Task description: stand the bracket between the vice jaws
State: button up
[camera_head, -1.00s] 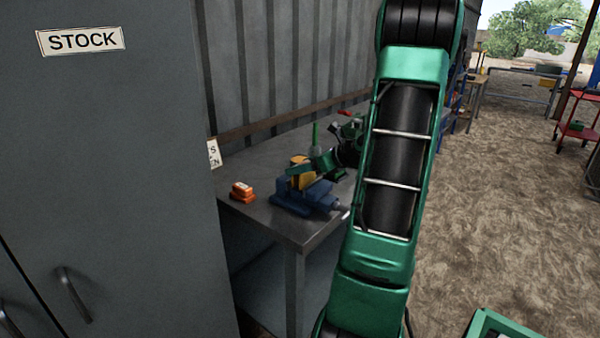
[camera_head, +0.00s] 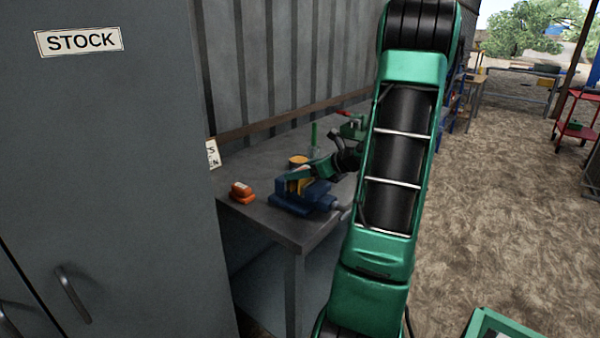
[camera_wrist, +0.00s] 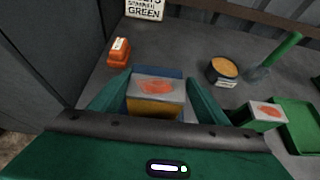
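The bracket (camera_wrist: 155,95) has a grey top face with an orange-red mark and a yellow side in the wrist view. In the head view its yellow part (camera_head: 300,185) shows low at the blue vice (camera_head: 303,198). The vice (camera_wrist: 158,72) shows only partly behind it in the wrist view. In the head view my gripper (camera_head: 296,175) is just over the vice. The jaws are mostly hidden, so I cannot tell how deep the bracket sits.
An orange box (camera_head: 242,192) lies left of the vice on the grey bench (camera_head: 290,232). A round tin (camera_wrist: 223,70) and a green upright rod (camera_wrist: 278,52) stand behind, to the right. A green block (camera_wrist: 258,116) and green tray (camera_wrist: 300,125) are at right. The grey STOCK cabinet (camera_head: 110,150) stands close left.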

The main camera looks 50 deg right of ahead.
jog(key=shift+s+a+f, duration=0.1)
jog(key=shift+a+f, duration=0.3)
jog(key=shift+f, duration=0.2)
jog(key=shift+r, duration=0.45)
jog(key=r+v, duration=0.1)
jog(key=v, duration=1.1)
jog(key=a+f+n+g, duration=0.3)
jog(key=a+n, duration=0.4)
jog(key=a, duration=0.1)
jog(key=a+f+n+g, duration=0.3)
jog(key=a+n+g, duration=0.1)
jog(key=a+n, duration=0.3)
jog(key=s+a+n+g, duration=0.2)
jog(key=s+a+n, duration=0.3)
jog(key=s+n, duration=0.2)
jog(key=s+a+n+g, duration=0.3)
jog(key=s+a+n, duration=0.2)
jog(key=s+n, duration=0.2)
jog(key=s, duration=0.2)
jog(key=shift+s+n+g+h, duration=0.3)
jog(key=shift+s, duration=0.05)
jog(key=shift+w+a+f, duration=0.1)
